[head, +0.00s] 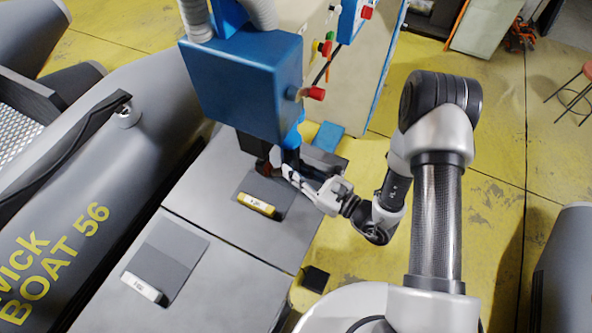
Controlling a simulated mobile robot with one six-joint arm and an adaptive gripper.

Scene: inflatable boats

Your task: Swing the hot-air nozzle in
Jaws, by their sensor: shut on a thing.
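The blue welding machine head (247,82) hangs above a grey worktable, with grey hoses at its top and a red knob on its right side. Below the head are dark parts at the hot-air nozzle (265,168), with a small reddish-brown piece; its exact shape is too small to tell. My gripper (291,177) reaches in from the right, just under the head. Its fingers are shut on a part at the nozzle, which they mostly hide. I cannot tell how far the nozzle is swung.
Grey patches with a yellow-labelled bar (256,205) and a white-labelled bar (143,288) lie on the worktable (225,245). A grey inflatable boat (110,130) lies along the left. A control cabinet (350,75) stands behind. Yellow floor is open at right, with a stool (575,95).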

